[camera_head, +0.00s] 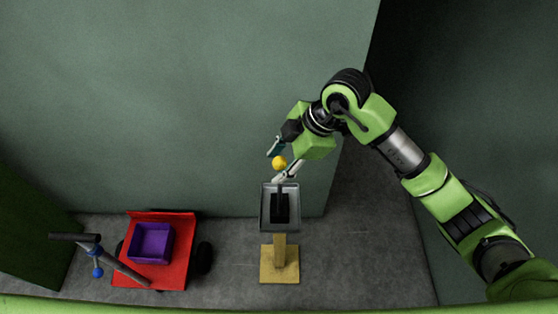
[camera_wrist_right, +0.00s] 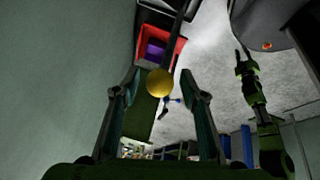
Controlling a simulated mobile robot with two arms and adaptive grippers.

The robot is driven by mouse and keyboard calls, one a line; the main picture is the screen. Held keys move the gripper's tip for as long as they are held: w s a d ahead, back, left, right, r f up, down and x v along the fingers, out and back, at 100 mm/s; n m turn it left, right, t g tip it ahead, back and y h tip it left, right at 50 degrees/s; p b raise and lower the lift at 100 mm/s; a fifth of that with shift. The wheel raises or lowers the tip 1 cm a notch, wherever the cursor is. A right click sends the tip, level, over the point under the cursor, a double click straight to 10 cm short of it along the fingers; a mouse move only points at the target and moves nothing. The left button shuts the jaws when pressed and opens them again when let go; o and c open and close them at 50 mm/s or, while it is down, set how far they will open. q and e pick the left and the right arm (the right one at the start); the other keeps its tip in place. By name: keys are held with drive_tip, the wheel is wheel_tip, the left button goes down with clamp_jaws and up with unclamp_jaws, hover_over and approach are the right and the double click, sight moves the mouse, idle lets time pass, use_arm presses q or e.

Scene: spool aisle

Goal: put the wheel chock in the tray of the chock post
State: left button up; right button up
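The wheel chock (camera_head: 280,207) looks like a dark block with a thin rod and a yellow ball (camera_head: 279,162). The block appears inside the grey tray (camera_head: 265,213) of the chock post (camera_head: 280,265); whether it rests on the tray floor is unclear. My right gripper (camera_head: 280,161) is beyond the tray, its fingers on either side of the yellow ball. In the right wrist view the ball (camera_wrist_right: 160,82) sits between the spread fingers (camera_wrist_right: 159,78), with gaps on both sides. My left gripper (camera_wrist_right: 243,60) shows small in the right wrist view; its opening is unclear.
A red cart (camera_head: 180,270) with a purple box (camera_head: 152,243) and dark wheels stands left of the post. A grey bar and a blue ball (camera_head: 97,272) are at its left. A large grey-green wall (camera_head: 190,100) rises behind. Grey floor lies between cart and post.

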drive_tip(key=shift+r, duration=0.3)
drive_tip(key=b+v, duration=0.1)
drive_tip(key=v, duration=1)
drive_tip(key=shift+d+r, duration=0.25)
drive_tip(key=shift+r, duration=0.1)
drive_tip(key=shift+s, duration=0.1)
